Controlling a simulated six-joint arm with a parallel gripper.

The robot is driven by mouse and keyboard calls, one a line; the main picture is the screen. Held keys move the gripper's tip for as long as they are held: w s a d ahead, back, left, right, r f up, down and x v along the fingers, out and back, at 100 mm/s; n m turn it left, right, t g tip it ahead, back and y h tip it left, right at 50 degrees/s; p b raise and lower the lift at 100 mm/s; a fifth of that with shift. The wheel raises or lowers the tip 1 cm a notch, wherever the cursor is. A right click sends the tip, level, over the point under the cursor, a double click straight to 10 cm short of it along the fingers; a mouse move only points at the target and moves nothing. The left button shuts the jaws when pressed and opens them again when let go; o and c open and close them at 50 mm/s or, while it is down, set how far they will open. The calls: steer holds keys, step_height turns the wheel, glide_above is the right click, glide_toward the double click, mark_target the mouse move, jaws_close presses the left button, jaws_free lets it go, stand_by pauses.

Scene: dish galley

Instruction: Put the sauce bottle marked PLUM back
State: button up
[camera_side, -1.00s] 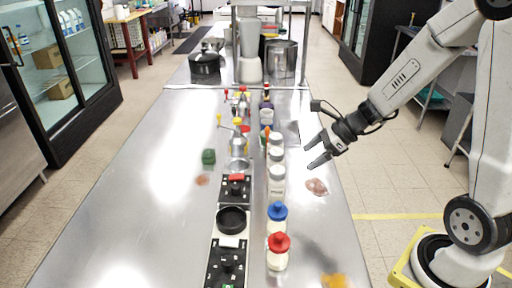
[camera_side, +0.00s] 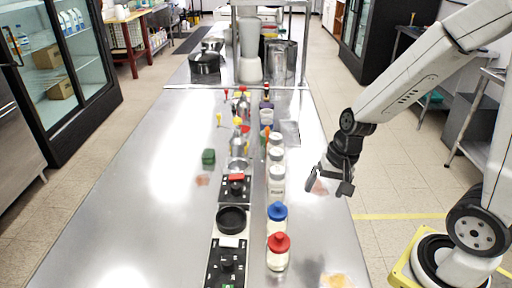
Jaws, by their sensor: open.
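Several bottles and jars stand upright in a row along the right side of the steel table. A dark bottle with a purple label (camera_side: 266,115) is at the far end. Nearer are white-topped jars, the nearest one (camera_side: 277,182) with small dark lettering, then a blue-capped jar (camera_side: 277,217) and a red-capped jar (camera_side: 278,252). The lettering is too small to tell which is marked PLUM. My gripper (camera_side: 330,189) is open and empty, pointing down near the table's right edge. It is right of the row and apart from it.
A black-topped station with a round black bowl (camera_side: 232,220) stands left of the row. Pump dispensers (camera_side: 239,145) and a green block (camera_side: 208,157) are farther back. A black pot (camera_side: 205,62) and blender (camera_side: 249,55) stand at the far end. The table's left side (camera_side: 130,200) is clear.

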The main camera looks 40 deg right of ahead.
steer(key=n, duration=0.3)
steer(key=n+h, duration=0.1)
steer(key=n, duration=0.1)
steer(key=a+n+h, duration=0.1)
steer(key=n, duration=0.2)
steer(key=shift+s+r+n+t, duration=0.2)
steer(key=shift+n+t, duration=0.1)
steer(key=shift+t, duration=0.1)
